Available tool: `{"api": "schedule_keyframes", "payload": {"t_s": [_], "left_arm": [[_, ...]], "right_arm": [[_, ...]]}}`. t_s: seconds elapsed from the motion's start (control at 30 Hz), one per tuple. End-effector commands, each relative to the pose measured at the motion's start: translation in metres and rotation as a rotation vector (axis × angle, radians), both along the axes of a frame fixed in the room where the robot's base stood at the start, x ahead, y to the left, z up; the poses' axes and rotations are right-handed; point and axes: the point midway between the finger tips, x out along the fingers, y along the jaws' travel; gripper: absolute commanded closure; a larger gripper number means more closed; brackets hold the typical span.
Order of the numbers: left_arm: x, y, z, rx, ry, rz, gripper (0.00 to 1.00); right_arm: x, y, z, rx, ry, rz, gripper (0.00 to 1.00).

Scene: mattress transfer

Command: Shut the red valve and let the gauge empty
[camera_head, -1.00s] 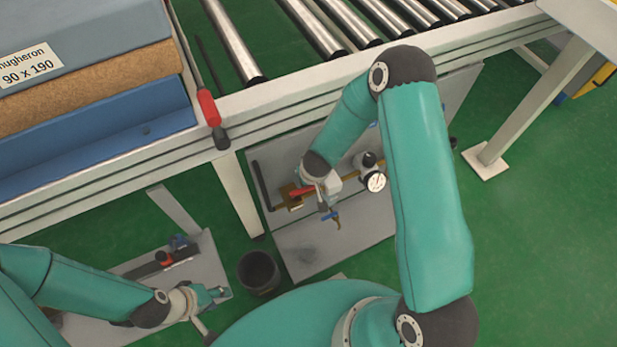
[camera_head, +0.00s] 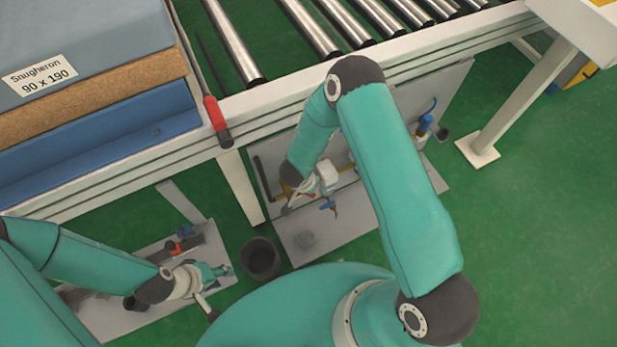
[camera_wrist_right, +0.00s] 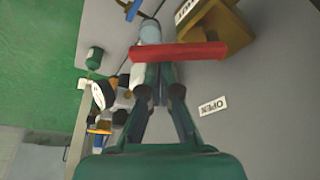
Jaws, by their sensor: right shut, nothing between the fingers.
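The red valve handle (camera_wrist_right: 180,53) is a straight bar lying across the front of my right gripper (camera_wrist_right: 158,68) in the right wrist view. That gripper is shut and empty, its tips right at the handle; whether they touch it I cannot tell. An OPEN label (camera_wrist_right: 213,105) is on the panel to the right, and another label (camera_wrist_right: 187,10) is cut off at the top. A round white gauge (camera_wrist_right: 99,96) is left of the fingers, its needle unreadable. In the head view my right gripper (camera_head: 290,204) is over the valve panel. My left gripper (camera_head: 220,270) is low on the left, its opening unclear.
A grey panel (camera_head: 350,222) carries the pipework under the roller conveyor (camera_head: 232,40). A blue-handled valve (camera_head: 328,206) is close to my right gripper, and another blue part (camera_head: 426,122) is farther right. A dark bucket (camera_head: 260,258) stands between the panels. Green floor is open at right.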

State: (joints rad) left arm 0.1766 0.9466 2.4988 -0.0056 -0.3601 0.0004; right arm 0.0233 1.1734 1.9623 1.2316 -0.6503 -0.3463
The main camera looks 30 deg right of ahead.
Motion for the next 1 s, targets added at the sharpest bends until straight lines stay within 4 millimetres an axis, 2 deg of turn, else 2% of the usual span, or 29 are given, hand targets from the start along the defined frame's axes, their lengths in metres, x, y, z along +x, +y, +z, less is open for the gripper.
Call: {"api": "schedule_keyframes", "payload": {"t_s": [0.2, 0.6, 1.0], "left_arm": [[0.000, 0.000, 0.017, 0.000, 0.000, 0.000, 0.60], [0.000, 0.000, 0.031, 0.000, 0.000, 0.000, 0.60], [0.000, 0.000, 0.034, 0.000, 0.000, 0.000, 0.60]], "right_arm": [[-0.008, 0.009, 0.003, -0.001, 0.001, -0.204, 1.00], [-0.017, 0.023, 0.001, 0.000, 0.000, -0.518, 1.00], [-0.019, 0.029, 0.000, -0.001, 0.000, -0.511, 1.00]]}}
